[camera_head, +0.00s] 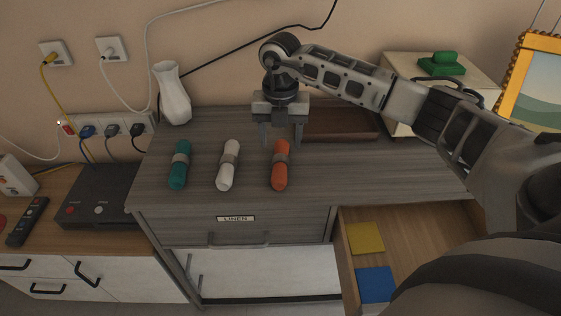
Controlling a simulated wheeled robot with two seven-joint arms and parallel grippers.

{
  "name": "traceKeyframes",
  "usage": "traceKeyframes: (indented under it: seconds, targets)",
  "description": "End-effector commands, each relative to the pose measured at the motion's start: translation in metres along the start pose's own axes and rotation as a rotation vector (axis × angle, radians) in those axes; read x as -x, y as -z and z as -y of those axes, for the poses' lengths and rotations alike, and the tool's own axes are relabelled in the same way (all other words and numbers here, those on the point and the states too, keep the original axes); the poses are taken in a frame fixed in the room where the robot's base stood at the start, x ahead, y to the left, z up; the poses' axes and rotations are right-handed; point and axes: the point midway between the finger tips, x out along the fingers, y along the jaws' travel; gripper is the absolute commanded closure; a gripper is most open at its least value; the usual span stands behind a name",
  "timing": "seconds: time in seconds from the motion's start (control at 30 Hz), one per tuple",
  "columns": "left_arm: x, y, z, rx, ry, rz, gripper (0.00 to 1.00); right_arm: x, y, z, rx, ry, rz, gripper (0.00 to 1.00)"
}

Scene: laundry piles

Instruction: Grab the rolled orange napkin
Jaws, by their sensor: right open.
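My right gripper (281,140) points down just behind and above the far end of the orange roll. Whether the fingertips touch the roll is hard to tell. My left gripper is out of view.
A white vase (172,94) stands at the back left of the cabinet. A dark brown tray (338,124) lies behind my right arm. An open drawer (416,225) at the lower right holds a yellow cloth (365,239) and a blue cloth (376,285). The cabinet top right of the orange roll is clear.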

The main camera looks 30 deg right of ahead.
Motion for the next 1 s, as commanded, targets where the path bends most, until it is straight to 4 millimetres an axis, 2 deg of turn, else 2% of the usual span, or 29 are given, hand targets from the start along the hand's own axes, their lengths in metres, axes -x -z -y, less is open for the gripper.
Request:
traceKeyframes:
  seconds: [0.13,0.4,0.7,0.87,0.9,1.0]
  targets:
    - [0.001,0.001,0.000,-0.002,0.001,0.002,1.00,-0.011,0.000,0.000,0.000,0.001,-0.004,0.42]
    - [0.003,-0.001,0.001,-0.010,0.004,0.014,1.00,-0.049,-0.002,0.001,0.000,0.001,-0.003,0.42]
    - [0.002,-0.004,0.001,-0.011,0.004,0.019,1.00,-0.054,-0.002,0.000,0.001,-0.002,0.000,0.42]
    - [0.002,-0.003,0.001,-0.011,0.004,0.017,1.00,-0.054,-0.002,0.000,0.001,-0.002,0.000,0.86]
    - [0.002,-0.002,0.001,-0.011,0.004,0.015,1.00,-0.054,-0.002,0.000,0.001,-0.002,0.000,0.91]
    - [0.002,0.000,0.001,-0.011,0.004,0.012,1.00,-0.054,-0.002,0.000,0.001,-0.002,0.000,0.91]
